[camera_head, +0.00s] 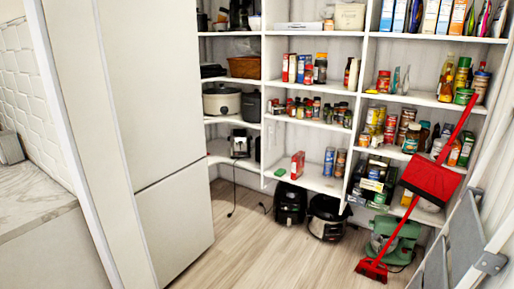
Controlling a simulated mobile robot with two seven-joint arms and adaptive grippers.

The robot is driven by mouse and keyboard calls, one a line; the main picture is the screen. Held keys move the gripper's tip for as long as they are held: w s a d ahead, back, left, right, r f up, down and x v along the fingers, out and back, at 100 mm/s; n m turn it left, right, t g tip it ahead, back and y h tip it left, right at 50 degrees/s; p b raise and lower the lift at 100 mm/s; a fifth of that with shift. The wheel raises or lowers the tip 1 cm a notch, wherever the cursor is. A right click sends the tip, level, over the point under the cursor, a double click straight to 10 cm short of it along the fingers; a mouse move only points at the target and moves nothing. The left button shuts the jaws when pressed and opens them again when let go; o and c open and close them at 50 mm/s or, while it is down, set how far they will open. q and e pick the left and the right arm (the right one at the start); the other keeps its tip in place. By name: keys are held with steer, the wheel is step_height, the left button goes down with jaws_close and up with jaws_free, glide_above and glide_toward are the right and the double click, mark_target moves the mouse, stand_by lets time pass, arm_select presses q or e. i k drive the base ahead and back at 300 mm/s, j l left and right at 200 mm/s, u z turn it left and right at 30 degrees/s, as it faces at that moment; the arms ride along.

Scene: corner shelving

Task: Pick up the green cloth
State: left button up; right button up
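A small flat green patch (280,172) lies at the front edge of a low shelf, left of a red box (297,165). It may be the green cloth, but it is too small to tell. No other cloth shows clearly. Neither of my grippers is in view.
White corner shelves (313,180) hold jars, cans and boxes. A tall white cabinet (165,130) stands at left. Black appliances (328,218), a green mixer (392,240), a red broom (372,269) with a dustpan (431,180) and a grey stepladder (465,240) crowd the right. The middle floor is clear.

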mark_target(281, 172)
steer(key=i, duration=2)
